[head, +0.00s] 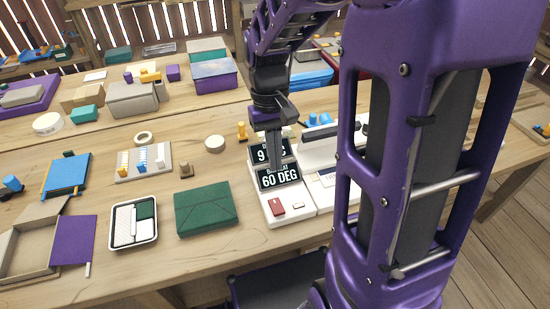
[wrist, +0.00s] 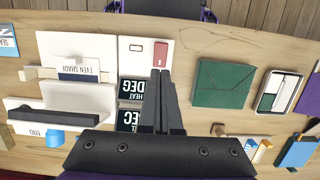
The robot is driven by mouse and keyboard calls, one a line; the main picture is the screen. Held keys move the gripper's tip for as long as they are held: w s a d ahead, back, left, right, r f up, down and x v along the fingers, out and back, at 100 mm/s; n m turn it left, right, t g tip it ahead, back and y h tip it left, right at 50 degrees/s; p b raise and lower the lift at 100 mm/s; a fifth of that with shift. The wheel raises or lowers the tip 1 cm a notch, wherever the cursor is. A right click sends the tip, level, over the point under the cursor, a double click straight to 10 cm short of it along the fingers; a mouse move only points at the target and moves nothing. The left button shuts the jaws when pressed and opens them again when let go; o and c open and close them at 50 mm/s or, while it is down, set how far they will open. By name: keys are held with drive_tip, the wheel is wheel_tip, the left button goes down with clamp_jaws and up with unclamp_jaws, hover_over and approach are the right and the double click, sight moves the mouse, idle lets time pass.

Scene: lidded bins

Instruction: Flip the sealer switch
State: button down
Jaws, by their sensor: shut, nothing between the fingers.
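A white control panel (head: 290,206) stands at the table's front edge, with black displays, one reading "60 DEG" (head: 278,179). A red switch (head: 277,208) sits on its front part, beside a small white button (head: 298,205). The red switch also shows in the wrist view (wrist: 161,54). Next to the panel is a white unit with a dark bar (head: 325,133). My gripper (head: 277,165) is shut and empty, pointing down over the displays. In the wrist view its fingertips (wrist: 161,73) appear just short of the red switch; contact cannot be told.
A green package (head: 205,208) and a white tray (head: 133,222) lie left of the panel. A card (wrist: 78,70) lies beside the panel. My arm hides the right side in the head view.

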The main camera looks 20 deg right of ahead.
sight(279, 209)
drive_tip(key=b+x, duration=0.2)
drive_tip(key=x, duration=1)
drive_tip(key=shift+w, duration=0.1)
